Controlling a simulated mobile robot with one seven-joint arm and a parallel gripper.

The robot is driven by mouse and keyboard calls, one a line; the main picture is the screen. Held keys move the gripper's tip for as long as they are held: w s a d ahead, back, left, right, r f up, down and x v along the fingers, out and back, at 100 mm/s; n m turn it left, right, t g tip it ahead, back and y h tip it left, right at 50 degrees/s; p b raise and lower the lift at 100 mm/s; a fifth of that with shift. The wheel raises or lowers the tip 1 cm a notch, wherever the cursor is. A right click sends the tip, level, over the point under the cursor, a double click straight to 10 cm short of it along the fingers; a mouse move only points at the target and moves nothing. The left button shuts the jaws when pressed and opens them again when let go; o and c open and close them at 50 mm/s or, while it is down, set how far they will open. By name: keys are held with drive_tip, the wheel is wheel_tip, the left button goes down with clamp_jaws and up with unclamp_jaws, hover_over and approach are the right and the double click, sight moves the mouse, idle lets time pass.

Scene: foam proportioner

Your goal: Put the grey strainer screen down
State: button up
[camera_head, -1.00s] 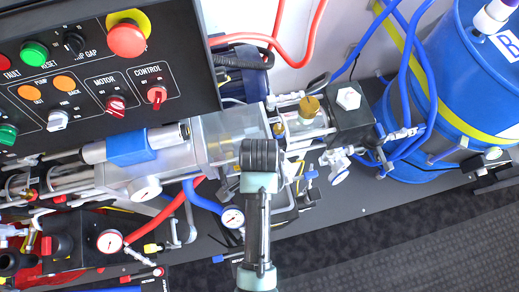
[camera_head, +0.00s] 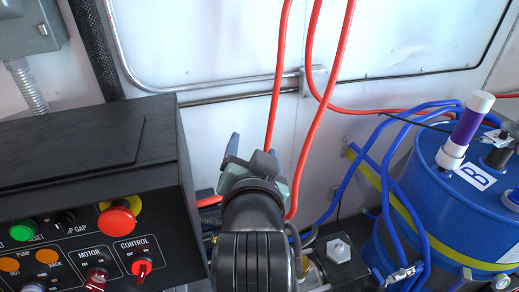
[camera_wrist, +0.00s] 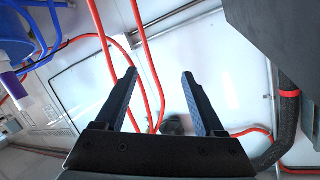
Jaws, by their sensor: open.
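My gripper (camera_head: 250,150) is raised in front of the white wall, to the right of the black control box. In the wrist view my gripper (camera_wrist: 160,95) shows two dark blue fingers spread apart with nothing between them. I cannot make out the grey strainer screen in either current view. The lower part of the machine is mostly hidden behind my arm and the control box.
The black control box (camera_head: 90,170) with buttons stands at the left. A blue drum (camera_head: 450,210) marked B stands at the right, with blue hoses (camera_head: 385,165) beside it. Red hoses (camera_head: 277,75) hang along the white wall (camera_head: 220,40).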

drive_tip(key=s+r+n+t, duration=0.1)
drive_tip(key=s+r+t, duration=0.3)
drive_tip(key=r, duration=0.6)
drive_tip(key=s+r+n+t, duration=0.2)
drive_tip(key=s+r+t, duration=0.2)
drive_tip(key=r, duration=0.7)
drive_tip(key=s+d+r+n+t, duration=0.1)
drive_tip(key=s+r+t, duration=0.3)
drive_tip(key=r, duration=0.7)
drive_tip(key=shift+s+n, duration=0.6)
drive_tip(key=shift+s, duration=0.3)
